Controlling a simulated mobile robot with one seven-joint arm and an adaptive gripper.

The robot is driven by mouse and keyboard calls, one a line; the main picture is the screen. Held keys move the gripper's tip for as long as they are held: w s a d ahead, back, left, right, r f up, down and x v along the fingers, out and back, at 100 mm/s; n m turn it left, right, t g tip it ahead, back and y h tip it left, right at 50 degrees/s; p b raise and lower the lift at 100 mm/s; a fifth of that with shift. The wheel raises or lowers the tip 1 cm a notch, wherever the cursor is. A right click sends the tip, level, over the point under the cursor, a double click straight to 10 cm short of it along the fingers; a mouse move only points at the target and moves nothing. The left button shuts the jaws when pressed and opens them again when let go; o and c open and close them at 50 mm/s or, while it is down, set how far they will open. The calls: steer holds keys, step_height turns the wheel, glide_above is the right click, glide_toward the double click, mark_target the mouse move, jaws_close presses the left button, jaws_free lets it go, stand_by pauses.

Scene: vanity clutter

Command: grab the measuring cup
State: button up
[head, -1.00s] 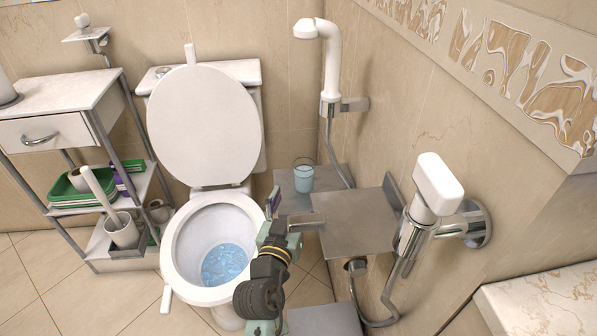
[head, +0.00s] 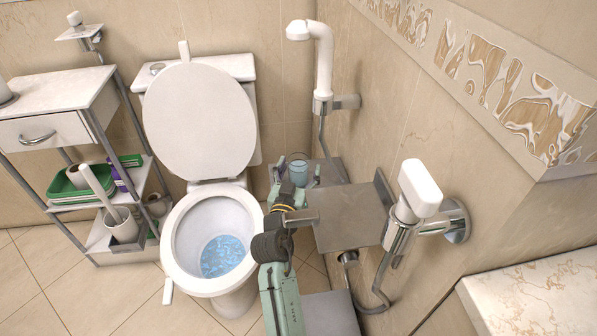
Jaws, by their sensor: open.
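A small light blue cup (head: 298,169) with a thin handle loop stands on a grey metal surface (head: 329,172) to the right of the toilet. It is the only thing in view that fits the measuring cup. My gripper (head: 299,172) is open, with one finger seen left of the cup and the other right of it. From this view I cannot tell whether the fingers touch the cup or how far around it they reach. The cup's lower part is hidden behind my gripper.
The toilet (head: 207,150), lid raised, stands close on the left. A grey metal plate (head: 350,216) and a chrome valve with a white handle (head: 420,187) are to the right. A white pipe (head: 325,70) runs down the wall above. A shelf unit (head: 75,95) is far left.

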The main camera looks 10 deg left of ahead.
steer(key=shift+c, duration=0.4)
steer(key=c, duration=1.4)
steer(key=shift+c, duration=0.2)
steer(key=shift+a+r, duration=0.1)
